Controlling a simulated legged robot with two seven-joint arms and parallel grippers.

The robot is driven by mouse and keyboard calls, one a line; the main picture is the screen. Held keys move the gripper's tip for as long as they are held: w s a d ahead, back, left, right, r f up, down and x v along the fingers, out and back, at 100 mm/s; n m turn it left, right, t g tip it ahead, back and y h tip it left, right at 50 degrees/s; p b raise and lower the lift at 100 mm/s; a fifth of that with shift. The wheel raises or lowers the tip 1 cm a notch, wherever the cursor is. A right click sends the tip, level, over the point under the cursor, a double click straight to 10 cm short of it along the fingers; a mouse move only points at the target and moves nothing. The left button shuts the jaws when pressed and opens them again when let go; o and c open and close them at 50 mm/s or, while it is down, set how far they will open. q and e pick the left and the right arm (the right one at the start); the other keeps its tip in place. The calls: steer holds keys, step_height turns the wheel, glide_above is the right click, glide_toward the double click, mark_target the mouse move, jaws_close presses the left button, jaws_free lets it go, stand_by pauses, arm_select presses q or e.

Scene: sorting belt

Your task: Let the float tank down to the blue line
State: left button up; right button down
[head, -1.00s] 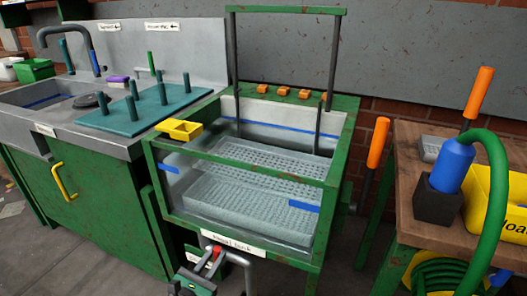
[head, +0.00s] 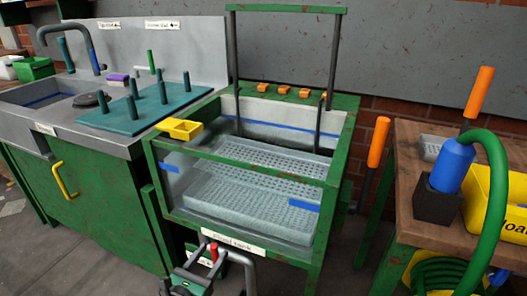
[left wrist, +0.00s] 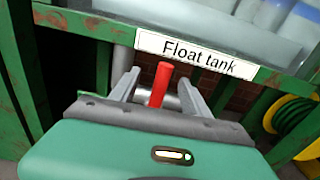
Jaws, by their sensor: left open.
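The float tank (head: 262,226) is a green-framed, clear-walled tank with a label on its front; its lower front also shows in the left wrist view (left wrist: 262,18). Blue line marks (head: 304,206) run on its walls. Clear, water-like contents surround a perforated tray; I cannot tell the exact level. A red valve handle (head: 213,249) stands on a grey pipe below the label. My left gripper (head: 203,265) is open just in front of it. In the left wrist view the red handle (left wrist: 161,84) stands upright between the spread fingers (left wrist: 162,88). My right gripper is out of view.
A sink bench (head: 110,210) with a teal peg board (head: 140,112) stands left of the tank. A yellow scoop (head: 180,129) sits on the tank's left corner. A wooden bench (head: 405,175) at right bears a black block and a blue nozzle with green hose.

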arm_select(q)
steer(key=v, duration=0.7)
steer(key=shift+s+b, duration=0.3)
steer(key=shift+b, duration=0.15)
steer(key=shift+r, duration=0.1)
